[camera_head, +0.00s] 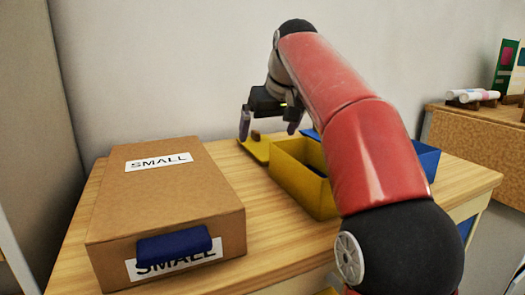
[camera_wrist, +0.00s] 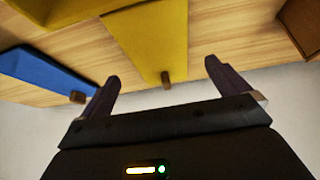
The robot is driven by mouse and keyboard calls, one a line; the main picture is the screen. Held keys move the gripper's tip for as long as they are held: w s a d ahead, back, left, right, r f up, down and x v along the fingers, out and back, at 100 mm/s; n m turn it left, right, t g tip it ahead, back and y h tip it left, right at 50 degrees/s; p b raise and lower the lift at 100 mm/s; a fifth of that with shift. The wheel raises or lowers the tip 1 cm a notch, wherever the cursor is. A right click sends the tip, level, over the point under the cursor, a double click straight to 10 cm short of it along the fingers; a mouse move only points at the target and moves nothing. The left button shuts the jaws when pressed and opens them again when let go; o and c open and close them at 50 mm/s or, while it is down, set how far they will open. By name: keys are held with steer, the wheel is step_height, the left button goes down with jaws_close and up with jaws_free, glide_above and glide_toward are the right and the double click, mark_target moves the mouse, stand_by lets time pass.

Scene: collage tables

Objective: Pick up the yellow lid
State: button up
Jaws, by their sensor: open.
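The yellow lid (camera_head: 256,150) lies on the wooden table (camera_head: 262,228), against the left side of a yellow box (camera_head: 300,180). A small brown knob (camera_head: 256,135) stands on it. In the wrist view the yellow lid (camera_wrist: 155,45) runs up the middle, its knob (camera_wrist: 166,79) between my fingers. My gripper (camera_head: 268,128) is open over the lid's far end, one finger on each side of the knob in the picture. It also shows in the wrist view (camera_wrist: 162,78). I cannot tell whether the fingers touch anything.
A cardboard box (camera_head: 115,190) marked SMALL, with a dark blue object (camera_head: 175,246) at its front, stands left. A blue box (camera_head: 427,162) stands right, partly hidden by my arm. A blue lid with a knob (camera_wrist: 42,72) lies near the yellow lid. A wall stands behind.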

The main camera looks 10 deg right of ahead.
mark_target(264, 147)
steer(key=shift+b+x, duration=0.45)
steer(key=shift+x, duration=1.65)
steer(key=shift+f, duration=0.1)
steer(key=shift+c, duration=0.4)
steer(key=c, duration=1)
